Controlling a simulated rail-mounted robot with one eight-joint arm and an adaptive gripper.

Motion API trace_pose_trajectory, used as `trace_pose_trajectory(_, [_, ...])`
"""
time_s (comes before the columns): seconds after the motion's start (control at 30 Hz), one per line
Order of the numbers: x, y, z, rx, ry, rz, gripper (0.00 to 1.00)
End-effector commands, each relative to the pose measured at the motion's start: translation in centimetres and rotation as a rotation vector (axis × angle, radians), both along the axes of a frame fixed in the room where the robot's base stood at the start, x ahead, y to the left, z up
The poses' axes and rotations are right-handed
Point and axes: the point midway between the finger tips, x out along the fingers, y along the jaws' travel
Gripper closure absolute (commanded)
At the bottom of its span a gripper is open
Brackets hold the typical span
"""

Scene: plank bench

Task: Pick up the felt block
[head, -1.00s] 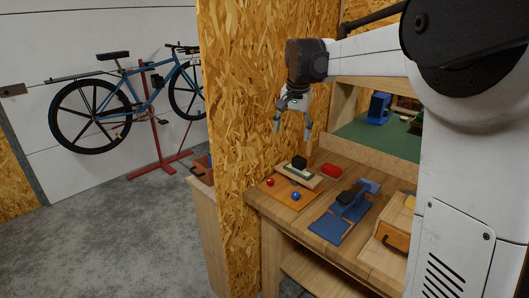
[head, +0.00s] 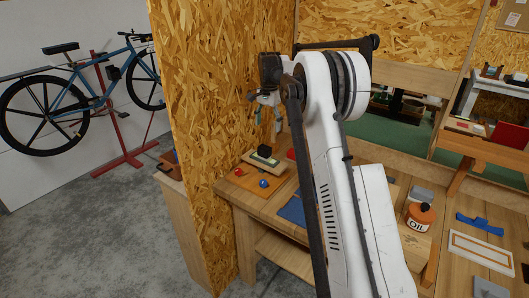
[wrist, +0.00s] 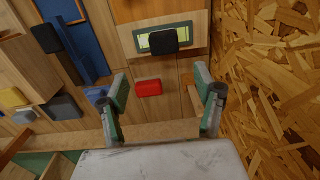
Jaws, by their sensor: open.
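My gripper (head: 267,118) is open and empty above the left end of the plank bench; its two green-tipped fingers also show in the wrist view (wrist: 161,90). A black block (wrist: 163,40) sits on a pale wooden board with a green-yellow strip; it also shows in the head view (head: 264,151). A red block (wrist: 149,87) lies between the finger lines in the wrist view, below the black block in that picture. It is partly hidden in the head view (head: 291,153). I cannot tell from looks which block is felt. Neither is touched.
A red ball (head: 238,172) and a blue ball (head: 264,183) sit on an orange board. An upright chipboard wall (wrist: 285,70) stands close beside my gripper. A dark block (wrist: 46,38), a blue panel (wrist: 62,10) and several small blocks lie left in the wrist view.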

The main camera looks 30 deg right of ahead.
Motion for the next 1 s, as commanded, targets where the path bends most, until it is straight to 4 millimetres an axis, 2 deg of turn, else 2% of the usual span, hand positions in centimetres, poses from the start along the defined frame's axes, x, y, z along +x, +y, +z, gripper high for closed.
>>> trace_pose_trajectory(0.1, [0.1, 0.1, -2.3, 0.0, 0.0, 0.001, 0.35])
trace_pose_trajectory(0.3, [0.1, 0.2, -5.5, 0.0, 0.0, 0.001, 0.35])
trace_pose_trajectory(0.6, [0.3, 0.4, -7.6, -0.001, 0.0, 0.002, 0.35])
trace_pose_trajectory(0.8, [0.6, 1.3, -10.1, 0.0, -0.001, 0.002, 0.35])
trace_pose_trajectory(1.0, [0.6, 1.2, -12.0, 0.0, -0.001, 0.001, 0.35])
